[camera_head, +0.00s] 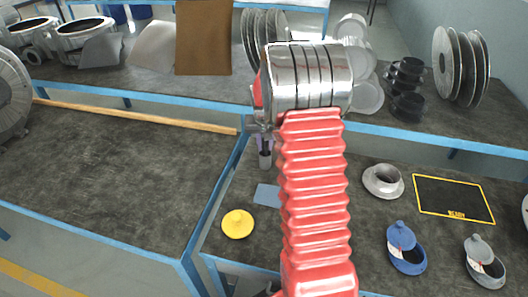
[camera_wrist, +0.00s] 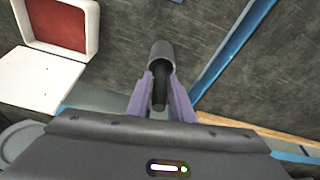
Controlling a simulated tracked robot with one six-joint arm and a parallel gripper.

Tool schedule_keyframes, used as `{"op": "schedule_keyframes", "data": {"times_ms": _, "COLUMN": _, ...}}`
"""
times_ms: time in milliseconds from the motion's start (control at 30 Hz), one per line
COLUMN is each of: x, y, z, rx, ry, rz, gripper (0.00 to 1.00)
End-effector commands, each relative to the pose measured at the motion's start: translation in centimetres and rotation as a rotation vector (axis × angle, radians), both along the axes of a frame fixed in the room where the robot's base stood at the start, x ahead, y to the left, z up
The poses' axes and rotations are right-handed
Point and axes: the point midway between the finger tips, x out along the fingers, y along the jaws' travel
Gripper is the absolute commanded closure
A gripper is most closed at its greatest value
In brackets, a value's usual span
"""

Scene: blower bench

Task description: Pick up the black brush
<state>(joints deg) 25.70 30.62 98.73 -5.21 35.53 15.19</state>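My gripper (camera_head: 265,142) is above the bench near the blue frame edge, partly hidden behind my red arm. In the wrist view its purple fingers (camera_wrist: 160,82) are closed around a dark rod-like thing with a grey cylindrical end. I take this to be the black brush (camera_wrist: 161,55); its bristles cannot be made out. In the head view its grey end (camera_head: 265,161) points down below the fingers. Whether it touches the bench is unclear.
A white case with a red inside (camera_wrist: 62,22) lies left in the wrist view. On the bench are a yellow lid (camera_head: 238,224), a grey flanged ring (camera_head: 383,181), a yellow-outlined black mat (camera_head: 454,199) and a blue cap-like part (camera_head: 405,250). The left bench (camera_head: 100,170) is mostly clear.

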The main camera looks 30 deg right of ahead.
Motion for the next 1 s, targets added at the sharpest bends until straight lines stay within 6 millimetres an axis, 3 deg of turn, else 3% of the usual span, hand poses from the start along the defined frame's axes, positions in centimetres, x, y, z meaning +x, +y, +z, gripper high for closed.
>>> {"op": "schedule_keyframes", "data": {"times_ms": 267, "x": 0.0, "y": 0.0, "z": 0.0, "rx": 0.000, "ry": 0.000, "rz": 0.000, "gripper": 0.99}}
{"op": "schedule_keyframes", "data": {"times_ms": 667, "x": 0.0, "y": 0.0, "z": 0.2, "rx": -0.001, "ry": -0.001, "rz": 0.000, "gripper": 1.00}}
{"op": "schedule_keyframes", "data": {"times_ms": 867, "x": 0.1, "y": 0.0, "z": 2.1, "rx": -0.002, "ry": -0.004, "rz": 0.000, "gripper": 1.00}}
{"op": "schedule_keyframes", "data": {"times_ms": 1000, "x": 0.1, "y": 0.0, "z": 4.5, "rx": -0.001, "ry": -0.004, "rz": -0.001, "gripper": 1.00}}
